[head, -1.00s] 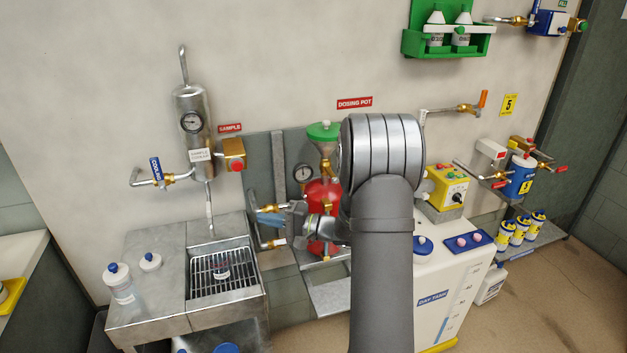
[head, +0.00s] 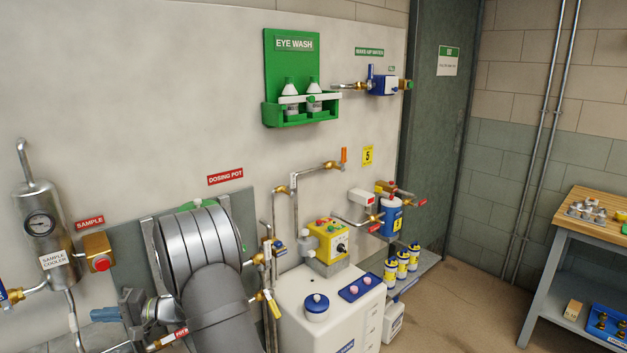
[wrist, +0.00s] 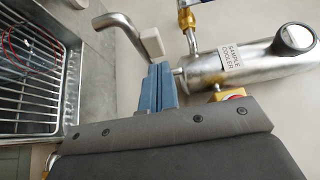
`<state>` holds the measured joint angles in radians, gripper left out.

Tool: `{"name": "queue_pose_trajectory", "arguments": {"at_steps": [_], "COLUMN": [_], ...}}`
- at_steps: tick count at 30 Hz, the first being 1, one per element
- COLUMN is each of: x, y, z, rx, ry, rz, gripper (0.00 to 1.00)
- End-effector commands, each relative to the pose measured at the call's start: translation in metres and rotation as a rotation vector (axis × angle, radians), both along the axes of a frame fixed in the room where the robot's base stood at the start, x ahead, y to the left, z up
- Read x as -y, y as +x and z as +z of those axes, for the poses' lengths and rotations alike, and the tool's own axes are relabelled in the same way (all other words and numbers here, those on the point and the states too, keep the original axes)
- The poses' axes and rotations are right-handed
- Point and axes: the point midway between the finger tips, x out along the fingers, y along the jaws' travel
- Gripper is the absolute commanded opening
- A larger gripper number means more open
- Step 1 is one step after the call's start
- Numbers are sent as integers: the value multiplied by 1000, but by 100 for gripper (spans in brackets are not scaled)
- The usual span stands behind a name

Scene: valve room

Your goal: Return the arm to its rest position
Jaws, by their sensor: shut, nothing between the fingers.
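My gripper (head: 106,314) shows at the lower left of the head view, its blue fingers pointing left, in front of the wall below the red sample button. In the wrist view the two blue fingers (wrist: 161,88) lie together, shut with nothing between them. A small white block (wrist: 151,42) shows just past the fingertips; I cannot tell whether they touch it.
The steel sample cooler (head: 42,225) stands left of my gripper; it also shows in the wrist view (wrist: 250,65). A sink grating (wrist: 30,85) lies at the wrist view's left. The day tank (head: 320,310), yellow control box (head: 326,243) and pipe valves stand right of my arm.

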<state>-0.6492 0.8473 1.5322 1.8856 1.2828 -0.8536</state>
Motion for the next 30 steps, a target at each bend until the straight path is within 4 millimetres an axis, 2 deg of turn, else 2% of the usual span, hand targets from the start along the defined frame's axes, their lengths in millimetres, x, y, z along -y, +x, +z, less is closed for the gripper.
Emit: {"name": "queue_pose_trajectory", "arguments": {"at_steps": [6, 17, 30], "x": [-15, -18, -17], "y": [-18, -21, -22], "z": [1, 1, -1], "rx": [1, 1, -3], "ry": [0, 0, -22], "rz": [5, 4, -3], "gripper": [0, 0, 84]}}
